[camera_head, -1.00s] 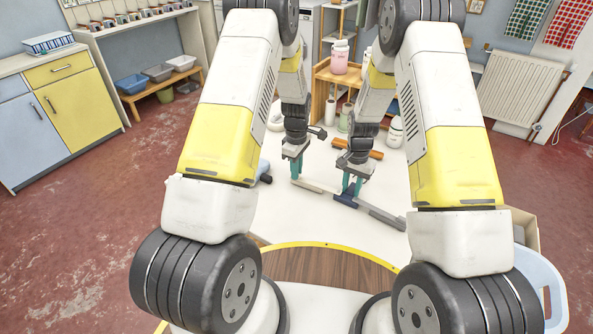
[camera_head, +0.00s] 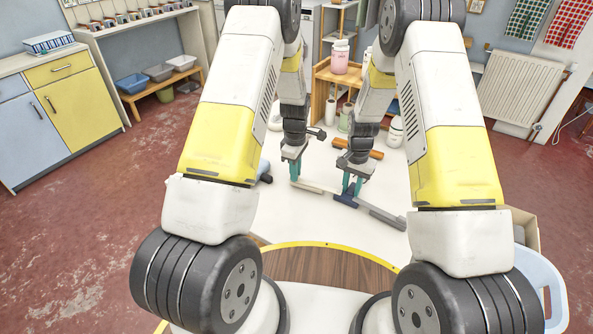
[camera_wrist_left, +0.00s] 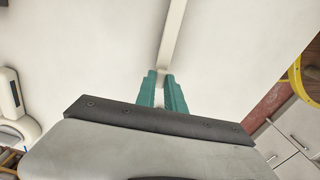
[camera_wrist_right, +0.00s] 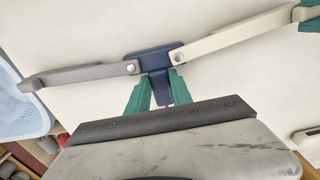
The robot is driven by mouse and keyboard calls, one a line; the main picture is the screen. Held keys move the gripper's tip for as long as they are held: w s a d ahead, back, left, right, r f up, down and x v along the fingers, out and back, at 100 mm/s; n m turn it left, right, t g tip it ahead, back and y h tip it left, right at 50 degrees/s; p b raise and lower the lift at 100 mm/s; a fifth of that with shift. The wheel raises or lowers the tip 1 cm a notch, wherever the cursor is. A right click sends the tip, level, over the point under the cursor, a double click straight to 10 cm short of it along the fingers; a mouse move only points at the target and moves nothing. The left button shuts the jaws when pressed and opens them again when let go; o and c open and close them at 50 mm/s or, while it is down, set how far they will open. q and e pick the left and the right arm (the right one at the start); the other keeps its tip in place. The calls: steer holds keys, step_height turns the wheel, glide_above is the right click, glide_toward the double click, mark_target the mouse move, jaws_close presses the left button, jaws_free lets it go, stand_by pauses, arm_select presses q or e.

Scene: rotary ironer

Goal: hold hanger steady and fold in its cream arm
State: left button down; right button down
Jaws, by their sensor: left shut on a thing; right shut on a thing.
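The folding hanger lies over the white table, with a dark blue middle (camera_wrist_right: 155,62), a cream arm (camera_wrist_right: 225,38) and a grey arm (camera_wrist_right: 80,75). Both arms stretch out to the sides from pivots on the middle. My right gripper (camera_wrist_right: 158,90) is shut on the stem of the blue middle; it also shows in the head view (camera_head: 351,186). My left gripper (camera_wrist_left: 162,76) is shut on the outer end of the cream arm, which runs away from it in the left wrist view (camera_wrist_left: 172,35). In the head view my left gripper (camera_head: 295,168) is at the cream arm's left end.
A pink-filled jar (camera_head: 340,58) is on a wooden shelf. A pale blue basket (camera_head: 540,285) is at the right. The table front is clear.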

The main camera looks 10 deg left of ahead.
arm_select(q)
steer(key=shift+s+n, duration=0.3)
steer(key=shift+s, duration=0.2)
steer(key=s+n, duration=0.4)
steer(key=s, duration=0.1)
steer(key=s+n, duration=0.2)
steer(key=s, duration=0.1)
steer(key=shift+d, duration=0.3)
steer(key=s+d+n, duration=0.4)
steer(key=s+n, duration=0.1)
steer(key=s+d+n, duration=0.2)
steer(key=shift+s+d+n, duration=0.1)
steer(key=shift+s+n, duration=0.15)
steer(key=shift+n, duration=0.05)
steer(key=shift+s+d+n, duration=0.3)
steer(key=shift+d+n, duration=0.25)
steer(key=shift+s+d+n, duration=0.3)
steer(key=shift+d+n, duration=0.25)
steer(key=c, duration=1.4)
jaws_free()
